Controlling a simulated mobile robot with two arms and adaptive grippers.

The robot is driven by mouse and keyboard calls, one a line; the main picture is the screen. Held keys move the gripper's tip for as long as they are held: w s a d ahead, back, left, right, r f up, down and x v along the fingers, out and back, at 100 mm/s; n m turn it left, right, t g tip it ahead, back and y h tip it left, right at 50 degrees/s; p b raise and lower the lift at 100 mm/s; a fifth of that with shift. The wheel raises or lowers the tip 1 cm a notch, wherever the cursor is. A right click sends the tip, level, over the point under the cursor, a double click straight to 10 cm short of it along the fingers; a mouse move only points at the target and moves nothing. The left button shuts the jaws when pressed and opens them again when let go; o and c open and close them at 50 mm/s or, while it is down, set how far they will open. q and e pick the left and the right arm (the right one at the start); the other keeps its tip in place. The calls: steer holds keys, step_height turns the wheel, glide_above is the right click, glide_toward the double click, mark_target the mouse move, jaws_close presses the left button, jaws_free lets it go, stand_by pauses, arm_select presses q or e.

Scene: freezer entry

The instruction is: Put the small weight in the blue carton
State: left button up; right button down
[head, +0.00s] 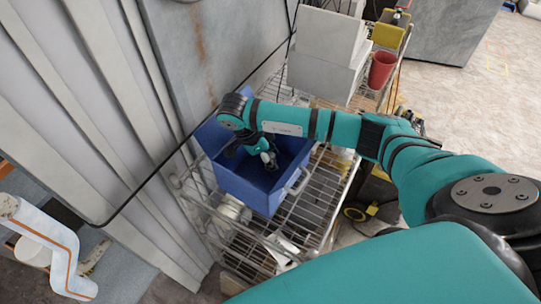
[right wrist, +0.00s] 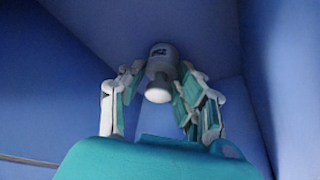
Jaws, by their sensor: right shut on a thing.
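The blue carton (head: 246,187) stands open on a wire rack. My right gripper (head: 268,160) reaches down into its opening from above. In the right wrist view, my right gripper (right wrist: 158,82) is shut on the small weight (right wrist: 162,62), a grey cylinder with a dark marking and a pale round knob. Blue carton walls surround the weight in that view. I cannot tell whether the weight touches the carton floor. My left gripper is not in view.
The wire rack (head: 311,212) extends around the carton, with white boxes (head: 322,62) and a red bucket (head: 382,69) farther back. A ribbed grey wall (head: 85,125) stands close on the left. Open floor (head: 480,95) lies at the upper right.

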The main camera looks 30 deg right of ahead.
steer(key=shift+f, duration=0.1)
steer(key=c, duration=0.9)
jaws_free()
steer(key=shift+c, duration=0.2)
steer(key=shift+r, duration=0.25)
steer(key=b+v, duration=0.2)
steer(key=v, duration=0.2)
steer(key=shift+w+a+r, duration=0.1)
steer(key=s+v, duration=0.1)
steer(key=v, duration=0.6)
steer(key=shift+w+r, duration=0.3)
steer(key=shift+w, duration=0.15)
